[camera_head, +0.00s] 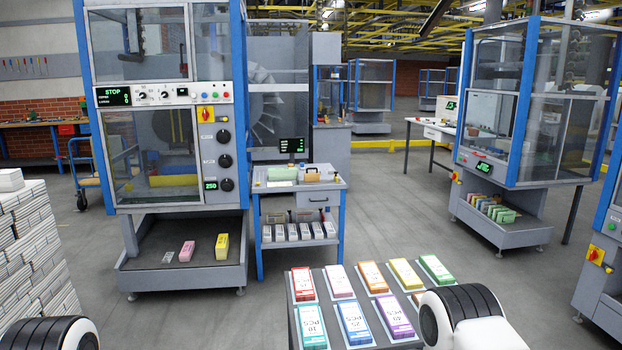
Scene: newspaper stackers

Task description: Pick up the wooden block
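I cannot clearly make out a wooden block. A brownish item (416,298) on the near table (330,277) is partly hidden behind my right arm, and I cannot tell what it is. Small tan and grey items (312,176) on the workbench (327,191) are too small to tell. Rounded black and white parts of my arms show at the bottom left and bottom right. Neither gripper shows in the head view.
The near table holds two rows of coloured boxes (354,322). Paper stacks (28,250) stand at the left. A blue-framed machine (179,266) has a pink and a yellow block on its lower shelf. Another machine (503,228) stands at the right. Grey floor lies between.

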